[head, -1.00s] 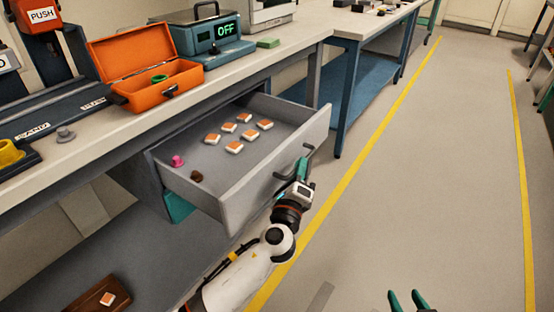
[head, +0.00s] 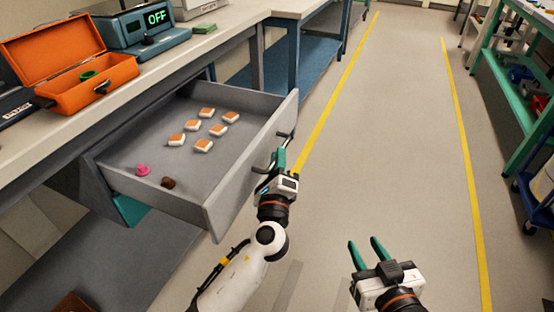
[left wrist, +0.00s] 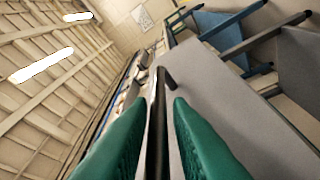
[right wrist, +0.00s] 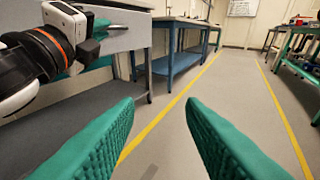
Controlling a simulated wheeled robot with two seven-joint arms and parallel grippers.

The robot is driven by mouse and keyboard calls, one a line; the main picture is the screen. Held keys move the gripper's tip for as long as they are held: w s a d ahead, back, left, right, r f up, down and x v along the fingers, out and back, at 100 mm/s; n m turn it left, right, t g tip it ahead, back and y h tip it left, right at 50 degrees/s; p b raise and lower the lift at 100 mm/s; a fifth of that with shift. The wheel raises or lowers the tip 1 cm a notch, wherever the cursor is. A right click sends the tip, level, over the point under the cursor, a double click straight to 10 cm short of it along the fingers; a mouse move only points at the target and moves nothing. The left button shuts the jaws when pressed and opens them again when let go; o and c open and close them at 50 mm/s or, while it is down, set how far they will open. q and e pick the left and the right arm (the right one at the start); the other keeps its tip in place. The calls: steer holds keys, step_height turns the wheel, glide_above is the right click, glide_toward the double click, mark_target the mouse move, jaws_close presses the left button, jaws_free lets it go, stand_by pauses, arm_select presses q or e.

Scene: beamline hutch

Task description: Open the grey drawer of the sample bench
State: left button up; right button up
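The grey drawer (head: 245,165) of the sample bench (head: 215,50) stands well out, showing its inside. Several white and orange samples (head: 203,145), a pink piece (head: 143,169) and a brown piece (head: 168,182) lie in it. My left gripper (head: 279,160) is at the dark handle (head: 285,143) on the drawer's front. In the left wrist view, the handle bar (left wrist: 158,130) runs between its green fingers, which are close together around it. The finger contact is partly hidden. My right gripper (head: 363,243) is open and empty over the floor, right of the drawer.
An orange case (head: 75,75) with its lid up and a teal device (head: 145,30) reading OFF stand on the bench top. A blue-framed bench (head: 290,60) is beyond. A green shelf (head: 490,85) and blue cart stand at right. The floor between is clear.

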arm_select(q)
steer(key=shift+o, duration=1.1)
